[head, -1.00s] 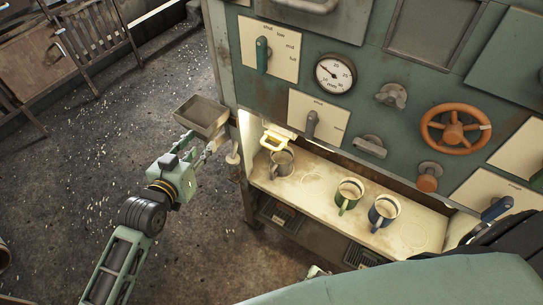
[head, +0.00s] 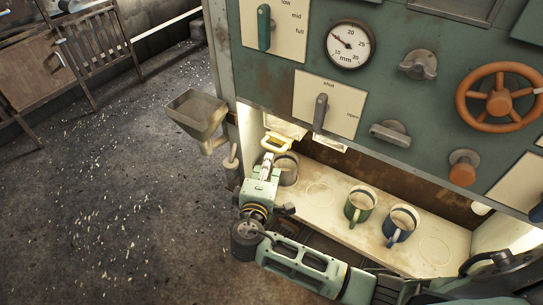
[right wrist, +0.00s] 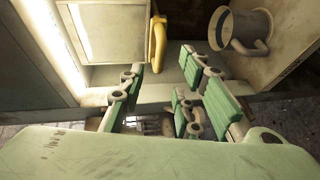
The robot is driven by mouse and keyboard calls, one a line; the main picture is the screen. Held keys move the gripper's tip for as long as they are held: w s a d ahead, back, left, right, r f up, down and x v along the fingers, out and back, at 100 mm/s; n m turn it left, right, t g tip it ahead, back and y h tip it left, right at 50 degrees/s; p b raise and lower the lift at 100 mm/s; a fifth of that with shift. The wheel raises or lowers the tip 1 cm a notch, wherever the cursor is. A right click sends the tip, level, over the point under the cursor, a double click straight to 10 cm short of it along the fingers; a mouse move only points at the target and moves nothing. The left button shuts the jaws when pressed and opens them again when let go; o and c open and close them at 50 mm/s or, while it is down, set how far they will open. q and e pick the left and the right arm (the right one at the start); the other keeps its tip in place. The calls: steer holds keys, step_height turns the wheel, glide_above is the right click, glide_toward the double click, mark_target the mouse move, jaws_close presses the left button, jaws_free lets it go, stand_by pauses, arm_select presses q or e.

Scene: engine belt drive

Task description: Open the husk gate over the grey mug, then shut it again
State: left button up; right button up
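The grey mug (head: 288,172) stands at the left end of the lit shelf, and it also shows in the right wrist view (right wrist: 251,24). Above and in front of it is a yellow handle (head: 276,141) on a pale gate plate (head: 285,126). In the right wrist view the yellow handle (right wrist: 157,42) hangs at the edge of the pale panel (right wrist: 118,40). My right gripper (head: 267,160) is just below the handle. In the right wrist view its fingers (right wrist: 161,66) are spread, with the handle's lower end near the gap. I cannot tell contact. My left gripper is out of view.
Green (head: 359,204) and blue (head: 401,223) mugs stand farther right on the shelf (head: 325,212). A metal hopper (head: 196,115) sticks out left of the cabinet. A grey lever (head: 321,112) points towards "shut" on the panel above.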

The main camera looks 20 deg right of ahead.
mark_target(272, 150)
steer(key=x, duration=0.7)
steer(key=shift+w+d+f+p, duration=0.1)
steer(key=shift+w+d+p, duration=0.05)
steer(key=shift+w+p, duration=0.15)
steer(key=shift+c, duration=0.5)
jaws_close()
